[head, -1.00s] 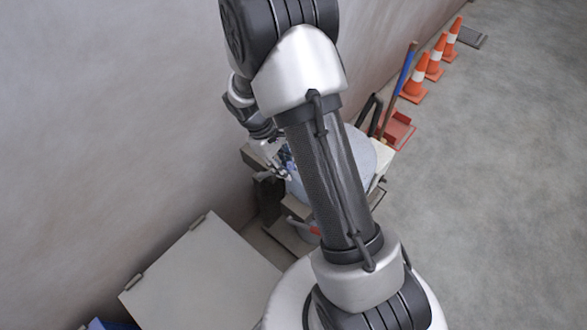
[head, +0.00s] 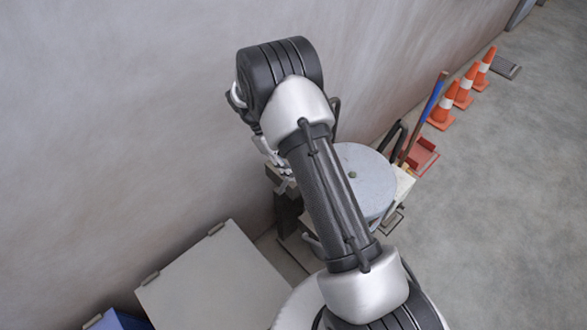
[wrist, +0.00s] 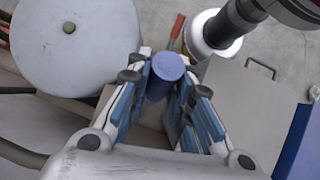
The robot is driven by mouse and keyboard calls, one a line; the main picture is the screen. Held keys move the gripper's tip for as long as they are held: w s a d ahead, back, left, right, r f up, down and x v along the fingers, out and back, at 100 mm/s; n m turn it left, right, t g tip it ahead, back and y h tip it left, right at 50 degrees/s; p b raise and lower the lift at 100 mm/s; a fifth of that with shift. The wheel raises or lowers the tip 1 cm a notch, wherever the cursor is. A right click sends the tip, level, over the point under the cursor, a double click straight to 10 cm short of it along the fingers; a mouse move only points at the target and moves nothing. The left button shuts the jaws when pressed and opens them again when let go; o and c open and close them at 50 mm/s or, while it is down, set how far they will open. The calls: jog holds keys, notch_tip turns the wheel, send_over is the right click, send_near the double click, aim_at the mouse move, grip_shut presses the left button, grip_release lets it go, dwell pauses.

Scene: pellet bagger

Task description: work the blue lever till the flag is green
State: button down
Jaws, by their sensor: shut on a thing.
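In the wrist view, my gripper (wrist: 164,84) has its two blue-padded fingers on either side of a short blue cylinder, the grip of the blue lever (wrist: 165,72). It is shut on this grip, whose round end faces the camera. The rest of the lever is hidden below it. In the head view, my gripper (head: 275,163) shows only in part at the left of my arm, and the lever is hidden. I cannot make out the flag or its colour in either view.
A round grey drum (head: 368,182) stands right beside my arm, close to the wall. A grey lidded box (head: 215,285) is in front. A blue-handled tool (head: 432,98), a red pan (head: 422,157) and orange cones (head: 441,108) line the wall. The floor at right is clear.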

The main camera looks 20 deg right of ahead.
jog(key=c, duration=1.4)
grip_release()
jog(key=v, duration=1.2)
